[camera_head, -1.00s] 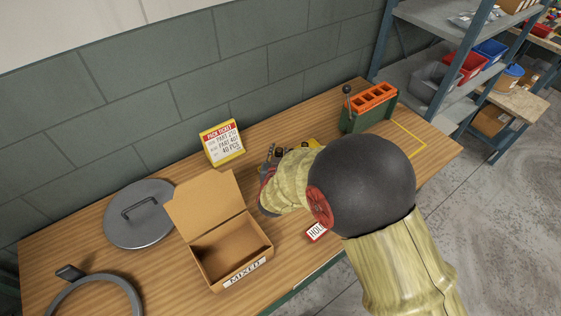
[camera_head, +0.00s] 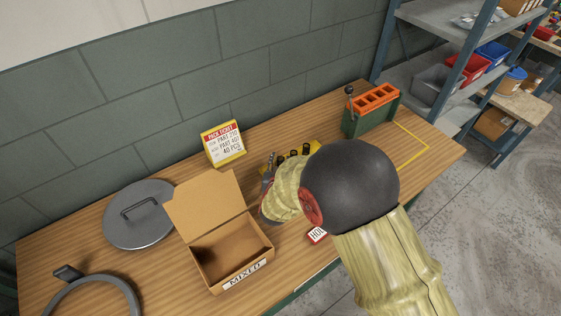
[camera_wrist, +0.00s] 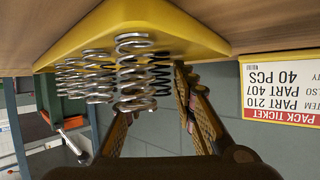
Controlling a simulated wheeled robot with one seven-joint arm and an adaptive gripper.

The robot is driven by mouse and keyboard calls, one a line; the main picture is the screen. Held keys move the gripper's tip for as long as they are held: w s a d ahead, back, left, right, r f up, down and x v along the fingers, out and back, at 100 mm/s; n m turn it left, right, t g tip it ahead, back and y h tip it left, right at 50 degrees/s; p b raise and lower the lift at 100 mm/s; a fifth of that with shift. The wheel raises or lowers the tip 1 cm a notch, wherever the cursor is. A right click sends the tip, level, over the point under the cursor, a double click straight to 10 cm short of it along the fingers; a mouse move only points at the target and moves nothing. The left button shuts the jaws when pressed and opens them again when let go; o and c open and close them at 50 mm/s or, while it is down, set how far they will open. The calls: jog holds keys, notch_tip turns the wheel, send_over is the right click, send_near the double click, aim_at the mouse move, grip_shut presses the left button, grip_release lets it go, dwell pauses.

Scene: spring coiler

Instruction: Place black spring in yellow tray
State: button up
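The yellow tray (camera_wrist: 205,35) appears upside down across the top of the wrist view. Several silver springs (camera_wrist: 98,75) stand on it, with a larger-looking silver one (camera_wrist: 134,65) nearest the camera. A black spring (camera_wrist: 160,75) stands on the tray beside them; other dark coils show partly behind the near silver spring. My gripper (camera_wrist: 155,100) has its fingers apart, one on each side of the black spring; the left fingertip is partly hidden by the silver spring. In the head view my gripper (camera_head: 267,168) is largely hidden by my wrist, and the yellow tray (camera_head: 284,158) shows only in part.
An open cardboard box (camera_head: 235,245) marked MIXED stands left of my arm. A round grey lid (camera_head: 138,213) lies farther left. A pack ticket stand (camera_head: 223,143) is behind. A green device with an orange top (camera_head: 370,110) stands at right. A small HOT sign (camera_head: 317,234) is near my forearm.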

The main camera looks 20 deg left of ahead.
aim_at(280, 162)
jog(key=shift+r, duration=0.1)
jog(key=shift+s+r, duration=0.1)
jog(key=shift+r, duration=0.1)
jog(key=p+v, duration=0.2)
jog(key=v, duration=0.4)
jog(key=shift+s, duration=0.1)
jog(key=shift+s+d+r, duration=0.1)
jog(key=shift+s+r, duration=0.05)
jog(key=shift+s, duration=0.35)
